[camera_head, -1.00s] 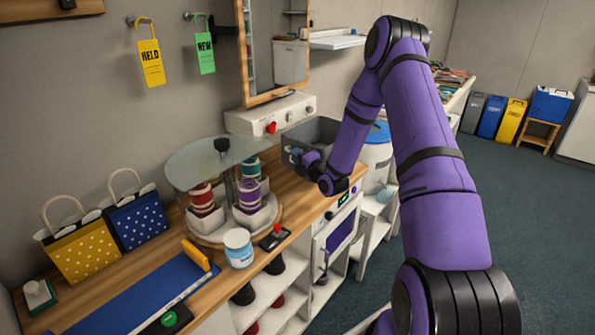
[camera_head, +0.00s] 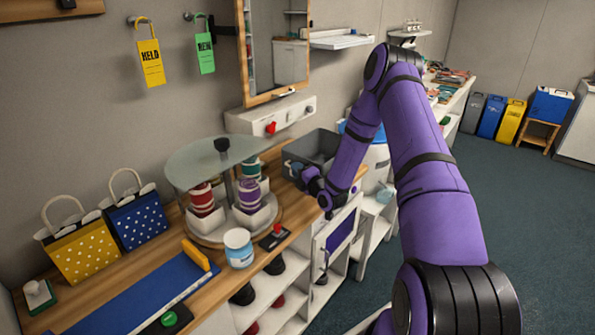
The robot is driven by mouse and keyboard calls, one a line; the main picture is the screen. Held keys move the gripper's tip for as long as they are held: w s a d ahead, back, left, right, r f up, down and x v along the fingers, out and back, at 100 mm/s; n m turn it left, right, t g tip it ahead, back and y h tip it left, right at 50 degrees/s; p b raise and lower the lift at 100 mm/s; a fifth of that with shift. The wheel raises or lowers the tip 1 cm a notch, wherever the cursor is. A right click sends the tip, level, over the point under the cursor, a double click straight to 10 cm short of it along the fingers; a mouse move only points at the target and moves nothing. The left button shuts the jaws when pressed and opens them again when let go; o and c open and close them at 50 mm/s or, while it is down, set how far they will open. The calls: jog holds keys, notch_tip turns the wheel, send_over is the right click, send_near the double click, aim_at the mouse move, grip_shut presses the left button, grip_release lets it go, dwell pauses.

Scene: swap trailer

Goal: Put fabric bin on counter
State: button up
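A grey open-topped fabric bin (camera_head: 322,143) is at the far end of the wooden counter (camera_head: 222,262), against the wall. It looks upright and level. Its underside is hidden, so I cannot tell whether it rests fully on the counter. My gripper (camera_head: 297,171) is at the bin's near side, by its front wall. The fingers are small, dark and partly hidden by my wrist. I cannot tell whether they grip the bin's wall or are apart from it.
A white tub (camera_head: 238,246) and a red-knobbed joystick (camera_head: 275,236) are at the counter's front edge. Open floor (camera_head: 520,230) lies to the right.

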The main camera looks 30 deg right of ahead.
jog(key=shift+o, duration=1.3)
jog(key=shift+s, duration=0.1)
